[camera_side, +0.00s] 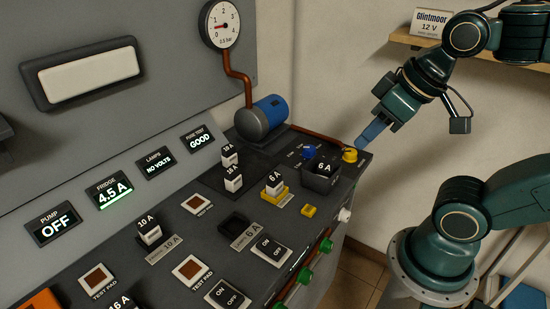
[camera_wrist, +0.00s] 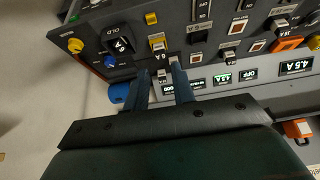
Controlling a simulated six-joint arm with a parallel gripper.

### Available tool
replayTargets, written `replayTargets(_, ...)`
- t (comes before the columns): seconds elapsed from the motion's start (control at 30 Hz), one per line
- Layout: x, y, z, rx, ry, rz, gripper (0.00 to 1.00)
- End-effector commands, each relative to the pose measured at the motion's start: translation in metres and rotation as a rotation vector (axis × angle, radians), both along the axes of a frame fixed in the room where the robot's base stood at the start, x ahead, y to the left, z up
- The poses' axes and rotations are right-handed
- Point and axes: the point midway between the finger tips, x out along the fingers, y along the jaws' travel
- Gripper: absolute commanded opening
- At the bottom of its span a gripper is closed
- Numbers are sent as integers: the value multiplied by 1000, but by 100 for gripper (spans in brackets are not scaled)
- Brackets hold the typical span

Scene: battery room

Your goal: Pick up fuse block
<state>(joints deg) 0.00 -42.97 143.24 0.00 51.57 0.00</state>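My gripper (camera_side: 363,143) hangs in the air at the right of the panel, above and apart from the yellow knob. In the wrist view its two blue fingers (camera_wrist: 160,70) stand apart with nothing held. Several black and white fuse blocks are in the side view, so I cannot tell which one is meant. A 6 A block (camera_side: 274,183) stands in a yellow holder (camera_side: 274,197). Another 6 A block (camera_side: 324,168) is in a dark bin (camera_side: 320,184). Two 10 A blocks (camera_side: 233,182) stand further back. A third 10 A block (camera_side: 148,231) sits at the left.
An empty dark socket (camera_side: 234,224) lies by the 6 A label. A yellow knob (camera_side: 350,155), a blue cylinder (camera_side: 270,112) and a copper pipe (camera_side: 236,74) border the panel's far end. Switches (camera_side: 271,250) line the front. A shelf (camera_side: 470,50) is behind my arm.

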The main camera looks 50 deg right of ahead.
Motion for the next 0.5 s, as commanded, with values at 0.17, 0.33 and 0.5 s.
replayTargets(0.17,0,0,0,0,0,0,53)
replayTargets(0.33,0,0,0,0,0,0,53)
replayTargets(0.5,2,0,1,6,4,-9,53)
